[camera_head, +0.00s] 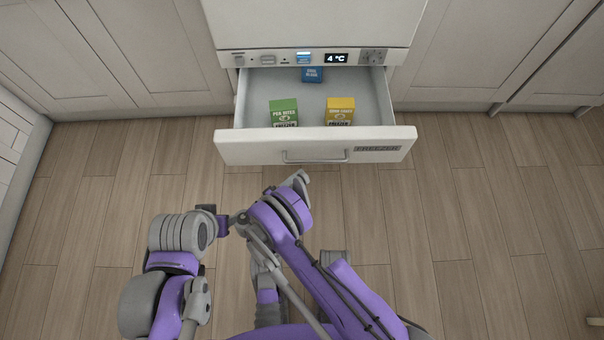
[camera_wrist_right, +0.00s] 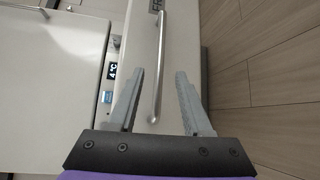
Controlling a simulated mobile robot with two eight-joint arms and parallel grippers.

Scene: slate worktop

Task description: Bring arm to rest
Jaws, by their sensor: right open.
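My right gripper (camera_wrist_right: 160,73) is open in the wrist view, with its two grey fingers apart and nothing between the tips that I can see held. The silver drawer handle (camera_wrist_right: 158,50) runs up the picture between the fingers; I cannot tell the depth gap. In the head view my right arm (camera_head: 285,215) reaches up from the bottom, its grey end just below the drawer's front. My left arm (camera_head: 180,232) is folded at the lower left, and its fingers cannot be made out.
The freezer drawer (camera_head: 230,147) is pulled open towards me. It holds a green box (camera_head: 284,112), a yellow box (camera_head: 340,110) and, at the back, a blue box (camera_head: 312,74). White cabinets (camera_head: 130,50) stand on both sides.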

